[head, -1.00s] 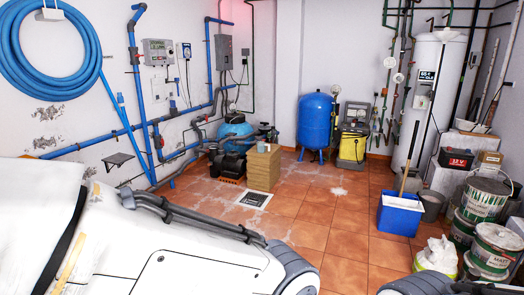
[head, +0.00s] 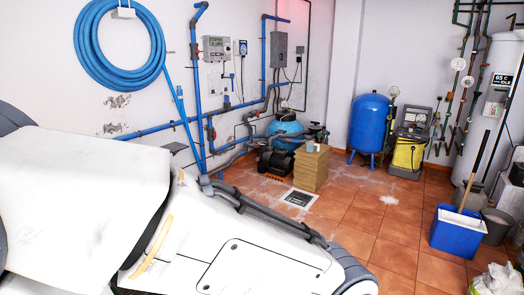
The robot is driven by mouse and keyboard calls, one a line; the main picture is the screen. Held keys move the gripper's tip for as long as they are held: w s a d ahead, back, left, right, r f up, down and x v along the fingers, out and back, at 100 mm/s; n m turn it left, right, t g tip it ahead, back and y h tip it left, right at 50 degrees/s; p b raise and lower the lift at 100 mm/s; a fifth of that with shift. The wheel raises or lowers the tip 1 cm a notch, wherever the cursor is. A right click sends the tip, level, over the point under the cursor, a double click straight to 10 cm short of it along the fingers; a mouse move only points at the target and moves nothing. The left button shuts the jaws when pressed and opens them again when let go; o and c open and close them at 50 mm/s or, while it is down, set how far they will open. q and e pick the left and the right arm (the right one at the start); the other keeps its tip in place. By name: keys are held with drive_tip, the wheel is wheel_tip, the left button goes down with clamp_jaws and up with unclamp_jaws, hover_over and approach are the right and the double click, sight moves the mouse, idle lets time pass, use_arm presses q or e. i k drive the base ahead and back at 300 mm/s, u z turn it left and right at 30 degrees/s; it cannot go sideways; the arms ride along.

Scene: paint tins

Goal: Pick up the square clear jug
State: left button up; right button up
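I cannot make out a square clear jug for certain. A small pale, greyish object (head: 310,147) stands on top of a tan block-like stack (head: 309,172) in the middle of the room; it is too small to tell what it is. White arm parts of mine fill the lower left of the head view. Neither of my grippers shows.
A blue box (head: 455,236) with a stick in it stands on the tiled floor at right, beside a grey bucket (head: 497,226). A blue tank (head: 369,125) and a yellow machine (head: 407,153) stand at the back. The floor between (head: 388,235) is mostly clear.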

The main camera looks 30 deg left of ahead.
sight(310, 145)
drive_tip(key=z, duration=0.5)
drive_tip(key=k, duration=0.6)
drive_tip(key=z, duration=0.25)
drive_tip(key=i, duration=1.55)
drive_tip(key=u, duration=0.9)
drive_tip(key=i, duration=1.95)
drive_tip(key=u, duration=0.5)
drive_tip(key=i, duration=3.7)
drive_tip(key=z, duration=0.1)
